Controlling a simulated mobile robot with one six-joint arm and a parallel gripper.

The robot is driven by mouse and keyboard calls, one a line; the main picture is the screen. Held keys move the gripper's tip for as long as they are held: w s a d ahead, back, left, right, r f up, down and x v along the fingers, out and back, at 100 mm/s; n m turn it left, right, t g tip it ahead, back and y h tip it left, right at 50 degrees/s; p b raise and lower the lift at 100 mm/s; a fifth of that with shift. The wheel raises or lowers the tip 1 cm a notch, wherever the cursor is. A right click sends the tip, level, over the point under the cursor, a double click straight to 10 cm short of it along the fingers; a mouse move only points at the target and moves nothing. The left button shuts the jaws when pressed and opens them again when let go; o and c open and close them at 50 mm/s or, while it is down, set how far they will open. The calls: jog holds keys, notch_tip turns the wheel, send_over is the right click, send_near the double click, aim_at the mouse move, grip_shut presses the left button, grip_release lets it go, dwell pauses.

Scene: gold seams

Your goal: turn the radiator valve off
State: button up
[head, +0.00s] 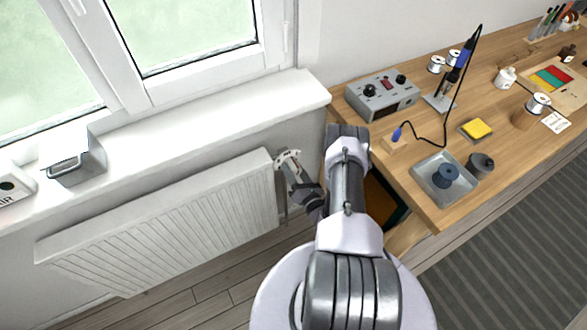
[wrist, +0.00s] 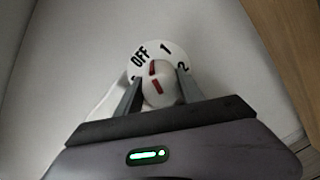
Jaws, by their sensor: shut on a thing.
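The radiator valve shows in the wrist view as a white knob (wrist: 160,92) on a round white dial plate (wrist: 175,52) marked OFF, 1 and 2. A further mark at the left is partly hidden by a finger. The red line on the knob points up and slightly left, between OFF and 1 and nearer OFF. My gripper (wrist: 158,90) has one finger on each side of the knob and is shut on it. In the head view my gripper (head: 287,160) is at the right end of the white radiator (head: 165,225), where it hides most of the valve.
The window sill (head: 200,120) juts out above the radiator. A wooden workbench (head: 435,205) stands right of my arm, with a grey control box (head: 383,97), a soldering iron (head: 460,62) and a metal tray (head: 420,172) on it. Bare floor (head: 205,300) lies in front of the radiator.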

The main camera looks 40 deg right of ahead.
jog(key=shift+w+d+n+p, duration=0.1)
jog(key=shift+n+p, duration=0.35)
jog(key=shift+n, duration=1.45)
jog(key=o, duration=1.4)
jog(key=shift+c, duration=0.2)
jog(key=shift+f, duration=0.1)
